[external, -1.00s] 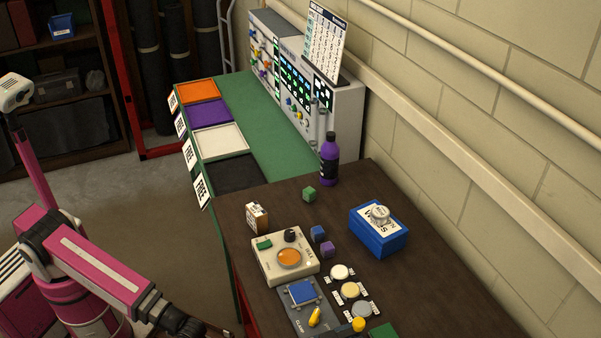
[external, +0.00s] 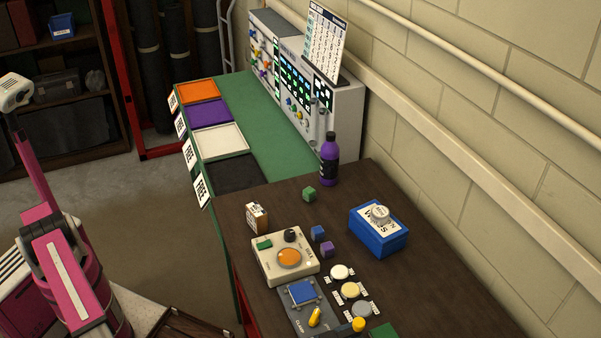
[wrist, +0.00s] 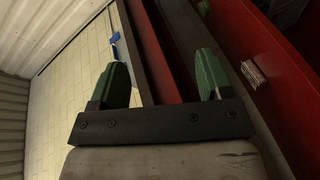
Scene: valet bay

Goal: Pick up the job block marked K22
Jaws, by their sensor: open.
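Small cubes stand on the dark brown table: a green one (external: 309,194), a blue one (external: 318,233) and a purple one (external: 327,249). No K22 mark can be read on any of them, so I cannot tell which block it is. My gripper (wrist: 162,82) shows in the wrist view, its two green fingers apart with nothing between them. No cube shows in the wrist view, and the gripper is out of sight in the external view.
A cream box with an orange dome (external: 289,258), a blue box (external: 379,235) and a purple bottle (external: 329,160) stand on the table (external: 440,270). Several coloured trays line the green bench (external: 253,118) behind. A red surface (wrist: 245,50) is close in the wrist view.

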